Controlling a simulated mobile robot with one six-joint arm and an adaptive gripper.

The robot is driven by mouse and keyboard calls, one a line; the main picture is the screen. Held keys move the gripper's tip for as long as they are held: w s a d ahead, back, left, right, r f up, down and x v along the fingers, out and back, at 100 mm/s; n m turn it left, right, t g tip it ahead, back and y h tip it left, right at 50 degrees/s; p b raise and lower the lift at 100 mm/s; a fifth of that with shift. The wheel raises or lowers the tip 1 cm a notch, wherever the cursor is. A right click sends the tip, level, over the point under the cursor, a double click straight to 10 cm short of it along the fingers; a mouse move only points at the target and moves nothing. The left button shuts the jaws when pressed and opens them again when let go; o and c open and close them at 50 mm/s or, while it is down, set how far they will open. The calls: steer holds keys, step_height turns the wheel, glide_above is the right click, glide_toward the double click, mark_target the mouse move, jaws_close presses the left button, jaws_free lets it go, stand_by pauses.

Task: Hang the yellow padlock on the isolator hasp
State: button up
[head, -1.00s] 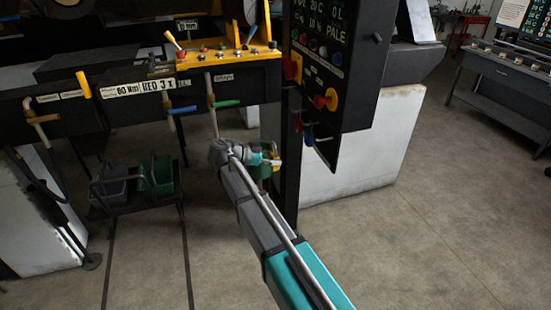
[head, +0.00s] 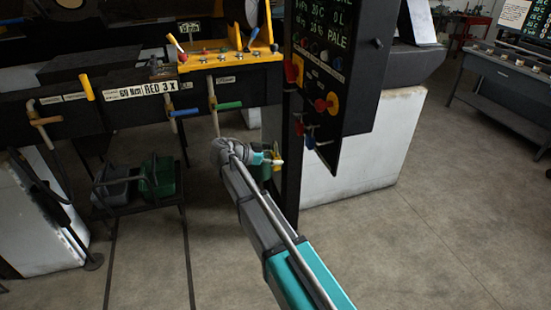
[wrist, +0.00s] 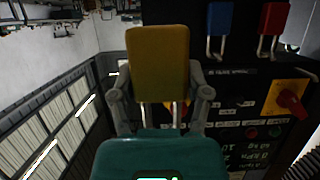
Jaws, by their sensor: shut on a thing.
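The yellow padlock (wrist: 157,62) is between the two grey fingers of my gripper (wrist: 160,92) in the wrist view. Its body faces the top of that picture and its metal shackle points down towards my teal palm. My gripper (head: 270,160) is shut on it. In the head view it is small, beside the dark post left of the control panel, with a bit of yellow at its tip. A red rotary handle on a yellow plate (wrist: 290,102) shows at the right of the wrist view, apart from the padlock. I cannot make out the hasp clearly.
A blue padlock (wrist: 218,20) and a red padlock (wrist: 273,18) hang by the black panel (head: 345,75). A yellow control box (head: 225,62) with levers is behind left. Dark green and grey bins (head: 157,177) stand low left.

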steer(key=shift+a+r, duration=0.1)
steer(key=shift+a, duration=0.1)
stand_by(0.5)
steer(key=s+a, duration=0.2)
steer(key=a, duration=0.4)
steer(key=shift+s+a+r, duration=0.15)
steer(key=shift+a+r, duration=0.05)
steer(key=shift+a, duration=0.2)
stand_by(0.8)
steer(key=shift+s, duration=0.1)
stand_by(1.0)
